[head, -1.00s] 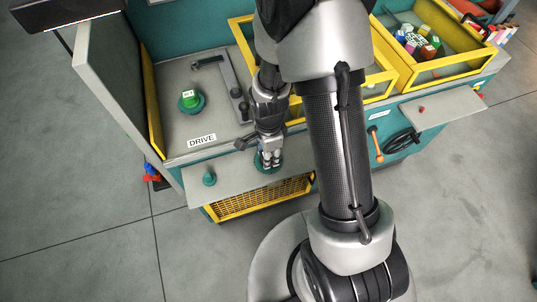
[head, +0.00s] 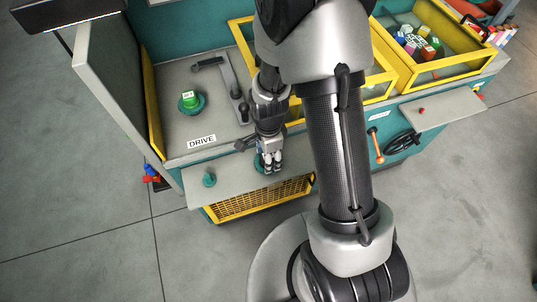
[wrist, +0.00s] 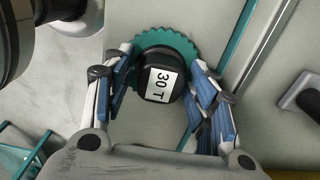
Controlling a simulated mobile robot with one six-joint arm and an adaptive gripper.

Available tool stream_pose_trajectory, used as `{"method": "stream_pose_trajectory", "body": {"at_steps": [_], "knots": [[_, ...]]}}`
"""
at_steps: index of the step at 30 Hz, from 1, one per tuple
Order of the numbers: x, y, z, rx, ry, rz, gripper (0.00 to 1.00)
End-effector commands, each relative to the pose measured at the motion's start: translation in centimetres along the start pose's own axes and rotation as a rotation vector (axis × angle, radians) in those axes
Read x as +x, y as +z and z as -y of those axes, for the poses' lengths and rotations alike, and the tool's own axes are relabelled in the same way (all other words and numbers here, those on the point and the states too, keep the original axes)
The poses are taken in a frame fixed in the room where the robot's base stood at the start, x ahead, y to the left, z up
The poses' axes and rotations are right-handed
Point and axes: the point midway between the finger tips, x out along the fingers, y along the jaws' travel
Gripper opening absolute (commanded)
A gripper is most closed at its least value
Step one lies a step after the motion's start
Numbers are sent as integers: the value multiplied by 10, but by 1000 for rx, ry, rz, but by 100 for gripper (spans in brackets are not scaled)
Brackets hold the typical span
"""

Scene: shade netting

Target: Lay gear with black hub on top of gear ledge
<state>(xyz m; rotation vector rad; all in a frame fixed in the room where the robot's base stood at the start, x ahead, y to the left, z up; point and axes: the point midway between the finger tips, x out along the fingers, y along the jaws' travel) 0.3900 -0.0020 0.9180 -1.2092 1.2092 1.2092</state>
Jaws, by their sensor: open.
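The gear with black hub (wrist: 172,40) is teal and toothed, and its hub is marked 30 T. It lies flat on the grey front ledge (head: 235,178), which looks like the gear ledge. My gripper (wrist: 160,75) is open, with one blue-padded finger on each side of the hub and visible gaps between. In the head view my gripper (head: 270,163) is low over the ledge and hides most of the gear. A smaller teal gear (head: 208,180) stands on the ledge to the left.
A teal gear with a green hub (head: 190,101) stands on the grey deck behind a DRIVE label (head: 201,141). Yellow-framed bins (head: 440,72) stand at the right. A grey side panel (head: 112,95) bounds the left.

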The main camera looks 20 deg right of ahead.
Motion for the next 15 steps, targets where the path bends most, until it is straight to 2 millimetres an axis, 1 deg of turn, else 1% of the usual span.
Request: {"method": "stream_pose_trajectory", "body": {"at_steps": [2, 5, 12, 15], "knots": [[-6, 0, 0, 0, -2, 0, 52], [-22, 0, 1, 0, -4, 0, 52], [-76, 0, 1, 0, -6, 0, 52], [-95, 0, 1, 0, -5, 0, 52]]}}
